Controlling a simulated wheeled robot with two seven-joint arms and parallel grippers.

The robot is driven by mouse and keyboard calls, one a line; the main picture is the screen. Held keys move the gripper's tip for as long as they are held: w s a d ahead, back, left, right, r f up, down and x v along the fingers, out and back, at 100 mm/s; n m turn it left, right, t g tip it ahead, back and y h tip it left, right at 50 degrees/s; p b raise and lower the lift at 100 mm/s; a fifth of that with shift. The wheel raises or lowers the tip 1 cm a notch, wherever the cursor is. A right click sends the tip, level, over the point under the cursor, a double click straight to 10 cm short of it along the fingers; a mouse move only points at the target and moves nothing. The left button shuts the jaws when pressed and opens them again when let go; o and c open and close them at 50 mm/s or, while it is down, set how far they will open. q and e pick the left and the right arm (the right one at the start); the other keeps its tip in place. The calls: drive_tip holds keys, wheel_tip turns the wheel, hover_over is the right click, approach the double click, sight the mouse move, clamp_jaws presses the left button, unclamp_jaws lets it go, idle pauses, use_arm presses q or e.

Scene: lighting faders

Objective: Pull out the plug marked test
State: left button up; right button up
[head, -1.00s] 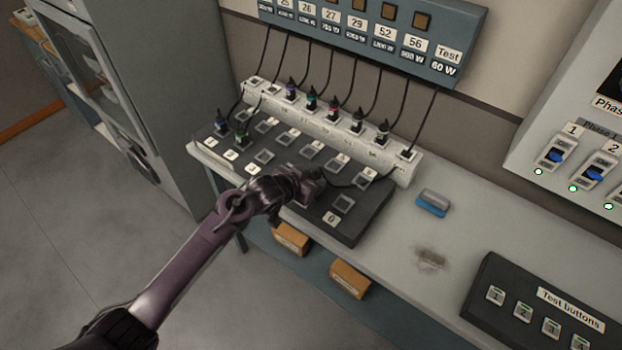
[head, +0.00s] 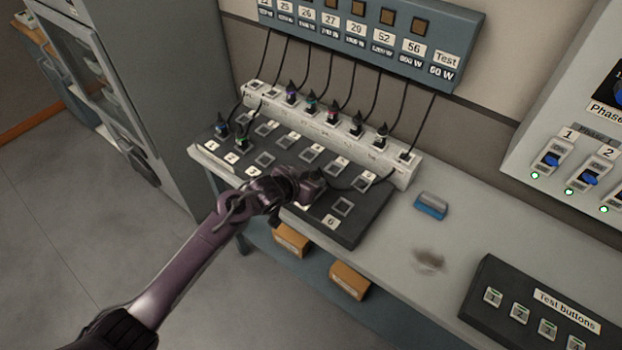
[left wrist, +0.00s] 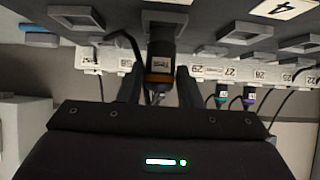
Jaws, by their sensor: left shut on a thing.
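My left gripper (head: 313,187) is low over the front part of the dark socket board (head: 372,215). In the left wrist view, its two fingers (left wrist: 158,88) are shut on a dark plug (left wrist: 160,55) with an orange band and a small white label that I cannot read clearly. A black cord runs from the gripper to the strip's right end, below the sign marked Test (head: 446,57). The plug's far end meets a grey socket at the top of the wrist view; I cannot tell whether it is seated. The gripper hides the plug in the head view. My right gripper is not in view.
Other plugs stand in the white strip (head: 408,172) behind, and two (head: 241,142) in the board's left end. Hanging cords cross the wall behind.

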use_arm(q)
drive_tip(key=shift+r+p, duration=1.7)
drive_tip(key=shift+r, duration=0.2)
